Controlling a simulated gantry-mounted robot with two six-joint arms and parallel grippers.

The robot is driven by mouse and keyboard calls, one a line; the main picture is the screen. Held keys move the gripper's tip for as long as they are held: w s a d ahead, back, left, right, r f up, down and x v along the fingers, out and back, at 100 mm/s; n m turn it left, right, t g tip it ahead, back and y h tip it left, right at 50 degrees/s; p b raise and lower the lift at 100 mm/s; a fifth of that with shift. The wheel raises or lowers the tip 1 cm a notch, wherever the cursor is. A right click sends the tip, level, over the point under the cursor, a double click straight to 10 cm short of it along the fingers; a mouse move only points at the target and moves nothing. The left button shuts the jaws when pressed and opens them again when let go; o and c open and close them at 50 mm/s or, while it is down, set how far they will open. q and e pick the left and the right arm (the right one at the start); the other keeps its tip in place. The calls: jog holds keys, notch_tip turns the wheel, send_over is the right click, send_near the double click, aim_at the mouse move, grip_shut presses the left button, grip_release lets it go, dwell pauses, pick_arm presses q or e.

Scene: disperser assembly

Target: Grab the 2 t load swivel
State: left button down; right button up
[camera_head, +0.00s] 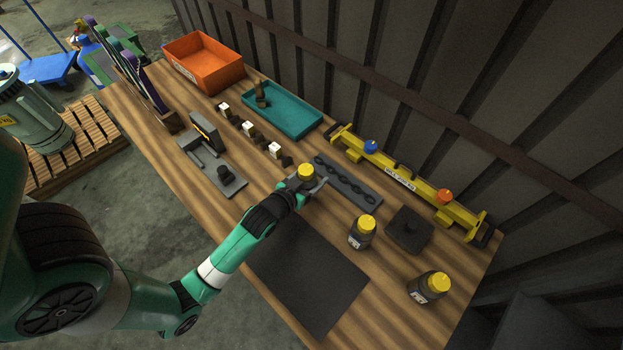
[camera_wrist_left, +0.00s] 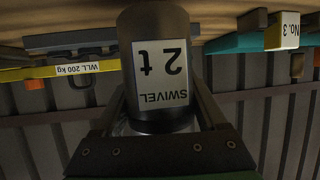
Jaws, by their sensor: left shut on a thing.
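The 2 t load swivel (camera_wrist_left: 162,75) is a dark cylinder with a white label reading "SWIVEL 2 t", upside down in the left wrist view. In the head view its yellow top (camera_head: 306,171) shows at the end of my left arm, near the middle of the bench. My left gripper (camera_head: 308,184) is shut around its body, with a finger on each side in the wrist view. I cannot tell whether its base touches the bench. Two similar dark canisters with yellow tops stand to the right, one nearer (camera_head: 361,233) and one farther right (camera_head: 429,288). My right gripper is not in view.
A dark mat (camera_head: 310,275) lies right of my left forearm. A chain board (camera_head: 348,181) and a yellow beam (camera_head: 415,183) lie behind the gripper. A teal tray (camera_head: 300,122), an orange bin (camera_head: 205,62) and small tagged blocks (camera_head: 248,129) are farther left.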

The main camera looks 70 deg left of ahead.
pick_arm(q)
jog(key=s+d+r+p, duration=0.1)
jog(key=r, duration=0.1)
jog(key=s+d+r+p, duration=0.1)
jog(key=d+r, duration=0.1)
jog(key=r, duration=0.1)
jog(key=s+d+r+p, duration=0.1)
jog(key=r, duration=0.2)
jog(key=shift+s+d, duration=0.15)
jog(key=shift+d, duration=0.1)
jog(key=p, duration=0.2)
send_near(311, 175)
jog(key=d, duration=0.3)
jog(key=shift+w+a+f, duration=0.1)
jog(key=shift+w+a, duration=0.1)
jog(key=shift+w, duration=0.2)
